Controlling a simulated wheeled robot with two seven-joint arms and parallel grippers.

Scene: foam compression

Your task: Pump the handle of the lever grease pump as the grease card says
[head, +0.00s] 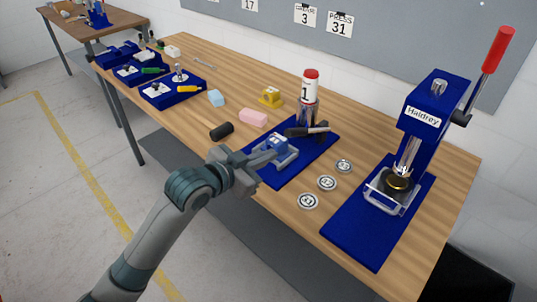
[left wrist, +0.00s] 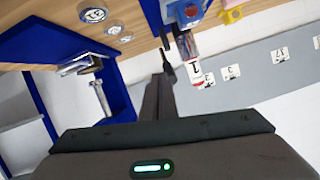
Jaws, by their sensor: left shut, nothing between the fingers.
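The lever grease pump stands on a blue base plate (head: 318,150) mid-bench, with a white, red-topped cartridge (head: 309,88) marked 1 and a dark handle (head: 308,130) jutting out below it. A blue part in a pale holder (head: 280,152) sits at the near-left side of the plate. The grease card (head: 305,16) on the wall reads 3. My left gripper (head: 274,154) is shut and empty, beside the holder and left of the handle. In the left wrist view my fingers (left wrist: 160,88) point toward the handle (left wrist: 168,72) and the cartridge (left wrist: 196,72). Contact cannot be told.
A blue Haldrey press (head: 430,120) with a red-gripped lever stands at right. Three round tags (head: 327,183) lie between it and the pump. Left of the pump are a black mallet head (head: 222,130), pink block (head: 253,117) and yellow part (head: 270,97). Blue trays (head: 172,93) lie farther left.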

